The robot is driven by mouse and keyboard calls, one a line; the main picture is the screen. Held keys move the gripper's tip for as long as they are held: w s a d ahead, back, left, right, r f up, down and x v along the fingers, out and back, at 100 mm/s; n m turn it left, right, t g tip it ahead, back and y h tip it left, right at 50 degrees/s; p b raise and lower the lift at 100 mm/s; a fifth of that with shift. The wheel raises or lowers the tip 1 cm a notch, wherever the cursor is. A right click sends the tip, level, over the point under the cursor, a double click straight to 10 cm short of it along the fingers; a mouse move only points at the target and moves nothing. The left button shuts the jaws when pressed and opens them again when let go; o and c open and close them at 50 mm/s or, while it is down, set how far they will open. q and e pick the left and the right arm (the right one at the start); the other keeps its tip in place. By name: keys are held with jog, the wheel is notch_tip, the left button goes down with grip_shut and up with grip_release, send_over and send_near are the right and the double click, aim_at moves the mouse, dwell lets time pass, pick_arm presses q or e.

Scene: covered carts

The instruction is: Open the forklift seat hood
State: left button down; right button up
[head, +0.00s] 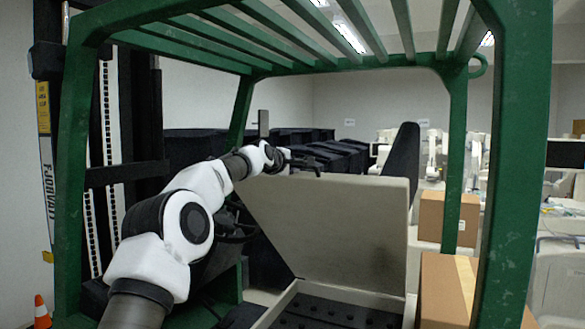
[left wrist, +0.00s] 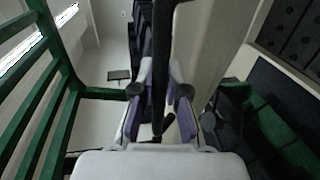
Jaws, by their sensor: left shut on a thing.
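The forklift's beige seat hood (head: 345,225) stands raised and tilted in the head view, with the open compartment (head: 325,312) and its dark studded floor below it. The black seat back (head: 401,150) shows behind the hood. My left gripper (head: 300,164) is at the hood's upper left edge. In the left wrist view my left gripper (left wrist: 160,92) is shut on a dark strip along the edge of the hood (left wrist: 217,45). The exact contact is partly hidden by the fingers. My right gripper is not in view.
The green overhead guard (head: 461,165) frames the space around my left arm, with bars above and posts at the sides. Cardboard boxes (head: 446,220) stand to the right. The black mast (head: 139,120) is at the left, and an orange cone (head: 41,312) stands at lower left.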

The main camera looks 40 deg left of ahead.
pick_arm(q)
jog(key=c, duration=1.2)
grip_release()
jog(key=shift+d, duration=0.1)
jog(key=shift+s+r, duration=0.1)
jog(key=shift+s, duration=0.35)
jog(key=v, duration=1.1)
jog(key=shift+d, duration=0.15)
jog(key=shift+w, duration=0.1)
